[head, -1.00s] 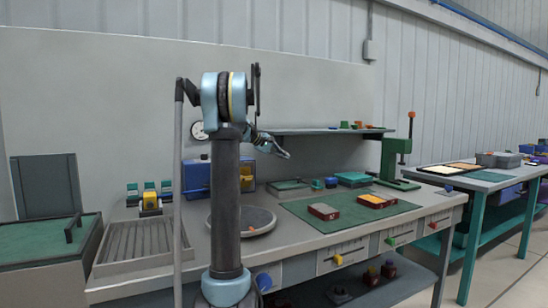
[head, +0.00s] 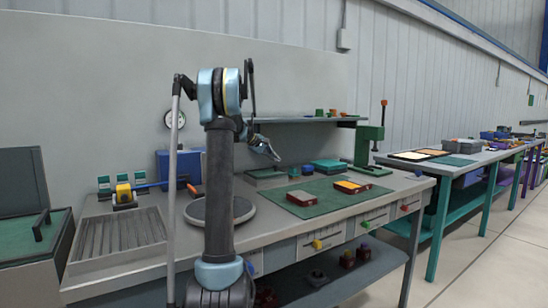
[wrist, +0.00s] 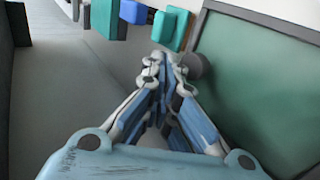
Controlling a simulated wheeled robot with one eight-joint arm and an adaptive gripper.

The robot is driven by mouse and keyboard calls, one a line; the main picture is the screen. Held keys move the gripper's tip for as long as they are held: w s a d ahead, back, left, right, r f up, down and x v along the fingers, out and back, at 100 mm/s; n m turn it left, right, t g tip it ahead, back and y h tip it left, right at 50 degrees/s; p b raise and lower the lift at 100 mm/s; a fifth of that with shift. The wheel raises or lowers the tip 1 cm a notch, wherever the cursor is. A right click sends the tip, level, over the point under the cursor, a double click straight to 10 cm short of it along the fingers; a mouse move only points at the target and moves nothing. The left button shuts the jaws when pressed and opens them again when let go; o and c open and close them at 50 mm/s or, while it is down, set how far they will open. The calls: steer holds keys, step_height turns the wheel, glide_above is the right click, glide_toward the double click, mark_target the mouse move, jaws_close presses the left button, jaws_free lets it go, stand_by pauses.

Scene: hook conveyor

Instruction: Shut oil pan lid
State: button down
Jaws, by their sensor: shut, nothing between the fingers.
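A box with a green floor (head: 25,236) stands at the far left of the head view, with a dark upright panel (head: 22,180) behind it like a raised lid. A round, flat grey pan (head: 222,210) sits on the bench, partly hidden behind my arm; its top looks plain grey. No label tells which of these is the oil pan. My gripper (head: 272,152) is raised over the back of the bench, clear of both. In the wrist view its fingers (wrist: 165,62) are shut and empty, beside a green surface with a grey edge (wrist: 262,90).
A ribbed grey tray (head: 115,238) is on the left of the bench. A green mat (head: 318,208) bears two small red boxes. A green press (head: 370,145) stands at the back right. A shelf (head: 305,121) runs along the wall behind my gripper.

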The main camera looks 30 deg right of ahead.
steer(key=shift+d+f, duration=0.35)
steer(key=shift+f, duration=0.35)
steer(key=v, duration=1.2)
